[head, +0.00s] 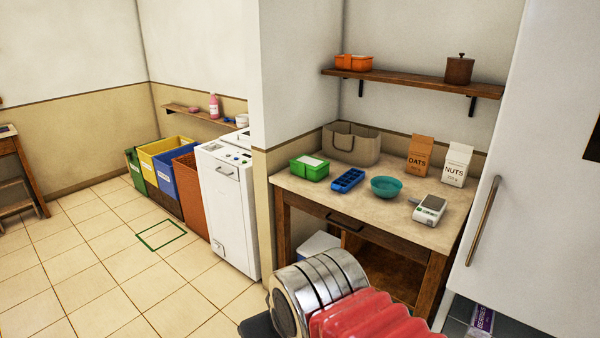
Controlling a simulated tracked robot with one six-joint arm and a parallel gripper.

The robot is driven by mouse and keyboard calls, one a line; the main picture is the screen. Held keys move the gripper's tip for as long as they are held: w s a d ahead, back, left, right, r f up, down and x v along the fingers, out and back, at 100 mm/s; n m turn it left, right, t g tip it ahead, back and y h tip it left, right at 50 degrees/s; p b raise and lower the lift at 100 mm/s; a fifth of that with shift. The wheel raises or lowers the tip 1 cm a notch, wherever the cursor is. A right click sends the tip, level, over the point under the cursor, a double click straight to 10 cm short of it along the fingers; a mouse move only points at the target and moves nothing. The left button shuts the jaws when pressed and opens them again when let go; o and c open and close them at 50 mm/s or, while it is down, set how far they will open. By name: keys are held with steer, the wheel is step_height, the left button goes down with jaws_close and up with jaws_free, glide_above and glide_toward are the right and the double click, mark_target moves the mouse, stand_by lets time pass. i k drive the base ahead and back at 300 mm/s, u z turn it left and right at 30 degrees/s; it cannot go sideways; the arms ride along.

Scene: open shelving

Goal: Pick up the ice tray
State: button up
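The blue ice tray (348,180) lies on the wooden table (400,223), between a green container on its left and a teal bowl on its right. Its small compartments face up and nothing covers it. Part of my own arm, silver and red, shows at the bottom centre, in front of the table. My gripper's fingers are not visible in the head view.
Around the tray are a green container (309,168), teal bowl (386,187), grey basket (352,148), white scale (429,210), oats bag (420,155) and nuts bag (456,164). A wall shelf (410,82) hangs above. A white cabinet (545,170) stands right. Floor at left is clear.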

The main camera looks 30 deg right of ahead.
mark_target(346, 182)
steer(key=u, duration=0.3)
steer(key=i, duration=2.25)
steer(key=z, duration=0.85)
steer(key=i, duration=0.55)
steer(key=z, duration=0.75)
steer(key=i, duration=0.6)
steer(key=z, duration=0.4)
